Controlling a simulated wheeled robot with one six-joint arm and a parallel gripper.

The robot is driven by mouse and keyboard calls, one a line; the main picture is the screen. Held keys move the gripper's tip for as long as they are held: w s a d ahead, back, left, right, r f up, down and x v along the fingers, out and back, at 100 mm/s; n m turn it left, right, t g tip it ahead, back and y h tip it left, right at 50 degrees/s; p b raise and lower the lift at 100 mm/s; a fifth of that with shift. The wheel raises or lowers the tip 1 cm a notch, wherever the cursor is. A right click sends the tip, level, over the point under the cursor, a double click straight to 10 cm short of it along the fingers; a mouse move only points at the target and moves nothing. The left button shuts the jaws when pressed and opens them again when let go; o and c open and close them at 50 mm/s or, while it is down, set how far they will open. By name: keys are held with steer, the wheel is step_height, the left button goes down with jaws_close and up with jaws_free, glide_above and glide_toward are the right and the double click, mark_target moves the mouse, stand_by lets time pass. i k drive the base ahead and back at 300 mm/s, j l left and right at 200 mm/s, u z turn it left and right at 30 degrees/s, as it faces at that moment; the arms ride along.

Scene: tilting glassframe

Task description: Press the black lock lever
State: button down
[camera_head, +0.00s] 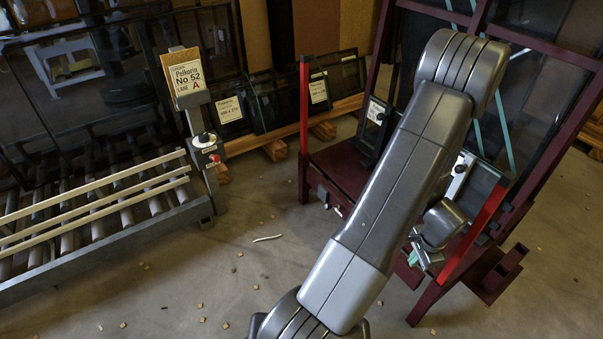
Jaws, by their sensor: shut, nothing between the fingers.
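The dark red tilting glass frame (563,135) stands at the right, leaning back, with dark glass panes and bright red posts. I cannot pick out the black lock lever for certain; my grey arm crosses in front of much of the frame's lower part. A dark upright part (372,148) shows left of my arm, below a white label. A pale plate with a dark knob (460,168) shows right of my arm. My gripper (420,258) is small in view, low beside the frame's right red post, shut and empty. Whether it touches anything is unclear.
A roller conveyor (100,215) with pale rails stands at the left. A control post (206,150) with a red and white button box and a number sign stands at its end. Glass panels lean behind. The concrete floor (230,285) between is open, with small scraps.

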mark_target(327, 206)
steer(key=i+j+u, duration=0.1)
steer(key=i+u, duration=0.4)
steer(key=i, duration=0.45)
